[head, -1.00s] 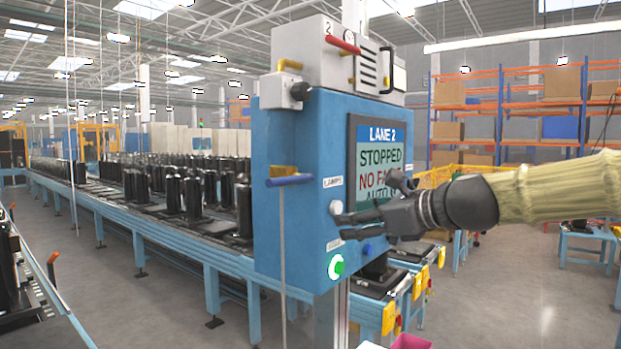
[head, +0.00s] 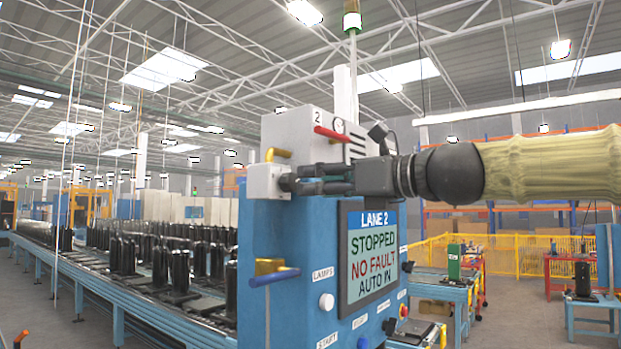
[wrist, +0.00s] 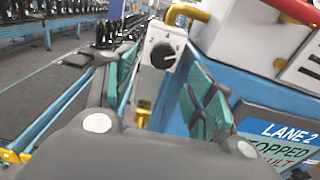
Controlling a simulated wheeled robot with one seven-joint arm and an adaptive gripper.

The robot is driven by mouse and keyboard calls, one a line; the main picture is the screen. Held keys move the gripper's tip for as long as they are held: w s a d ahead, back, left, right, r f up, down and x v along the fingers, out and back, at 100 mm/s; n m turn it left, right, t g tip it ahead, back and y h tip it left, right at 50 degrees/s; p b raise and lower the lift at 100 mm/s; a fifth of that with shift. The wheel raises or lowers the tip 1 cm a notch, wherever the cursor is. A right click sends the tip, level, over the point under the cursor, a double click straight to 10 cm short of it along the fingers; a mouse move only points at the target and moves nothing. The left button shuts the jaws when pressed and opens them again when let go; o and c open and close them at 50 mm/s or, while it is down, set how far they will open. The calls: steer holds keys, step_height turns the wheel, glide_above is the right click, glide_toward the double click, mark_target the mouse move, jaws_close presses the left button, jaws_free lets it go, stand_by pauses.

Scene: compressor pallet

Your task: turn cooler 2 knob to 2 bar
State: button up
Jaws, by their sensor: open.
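The cooler unit marked 2 (head: 300,132) is a white box on top of the blue lane 2 cabinet. A small white box with a round dark knob (wrist: 163,56) is fixed at its left side; in the head view the knob is mostly behind my fingers, while its small white housing (head: 262,180) shows. The knob has a pale pointer line, and its scale marks are too small to read. My gripper (head: 300,184) is open in front of the knob. In the wrist view the teal finger pads stand apart, with the knob beyond and between them.
The lane 2 screen (head: 370,255) reads STOPPED, NO FAULT, AUTO IN. A red-handled lever (head: 337,134) and a yellow pipe (head: 277,154) are close to my gripper. A blue-handled valve (head: 274,276) juts from the cabinet below.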

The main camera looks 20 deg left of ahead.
mark_target(294, 183)
steer(key=shift+p+x, duration=0.85)
steer(key=shift+x, duration=1.65)
